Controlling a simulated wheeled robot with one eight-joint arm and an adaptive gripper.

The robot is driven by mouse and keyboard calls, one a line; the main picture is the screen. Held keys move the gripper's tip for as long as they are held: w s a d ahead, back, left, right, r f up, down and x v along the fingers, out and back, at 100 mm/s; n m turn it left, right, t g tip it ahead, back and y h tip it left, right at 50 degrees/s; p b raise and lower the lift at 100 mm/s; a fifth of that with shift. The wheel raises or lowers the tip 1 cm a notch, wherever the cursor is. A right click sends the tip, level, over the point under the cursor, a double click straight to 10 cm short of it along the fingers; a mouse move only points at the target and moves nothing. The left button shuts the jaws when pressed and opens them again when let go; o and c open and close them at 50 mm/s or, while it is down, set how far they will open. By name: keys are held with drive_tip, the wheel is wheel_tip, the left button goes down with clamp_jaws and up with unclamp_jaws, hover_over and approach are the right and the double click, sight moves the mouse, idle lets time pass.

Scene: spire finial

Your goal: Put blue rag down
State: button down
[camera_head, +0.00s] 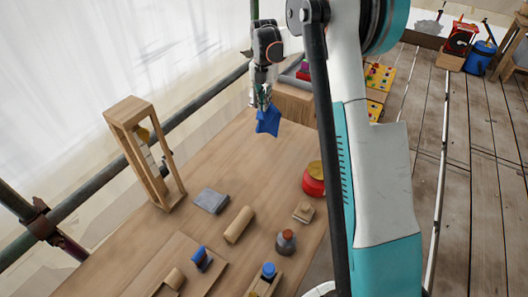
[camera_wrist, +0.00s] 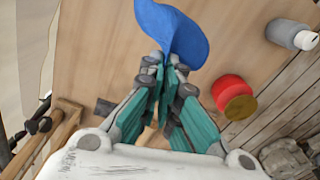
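The blue rag (camera_head: 268,121) hangs from my gripper (camera_head: 262,98) above the far part of the wooden table (camera_head: 225,160). In the wrist view the rag (camera_wrist: 178,35) sticks out beyond the fingertips of my gripper (camera_wrist: 167,65), which are shut on its near edge. The rag looks bent and hangs freely. Whether its lower tip touches the table cannot be told.
A wooden frame (camera_head: 117,122) stands at the table's left edge. A red container with a yellow top (camera_head: 313,182) is at the right edge. A grey folded cloth (camera_head: 211,200), a wooden roller (camera_head: 239,224) and a grey-brown jar (camera_head: 286,242) lie nearer. The table below the rag looks clear.

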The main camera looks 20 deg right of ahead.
drive_tip(key=w+a+f+m, duration=0.2)
drive_tip(key=w+a+m, duration=0.8)
drive_tip(key=m, duration=0.4)
drive_tip(key=s+d+f, duration=0.5)
drive_tip(key=f, duration=0.1)
drive_tip(key=s+d+f, duration=1.1)
drive_tip(key=f, duration=0.1)
drive_tip(key=shift+s+d+f, duration=0.35)
drive_tip(key=shift+s+d, duration=0.05)
drive_tip(key=c, duration=1.4)
unclamp_jaws()
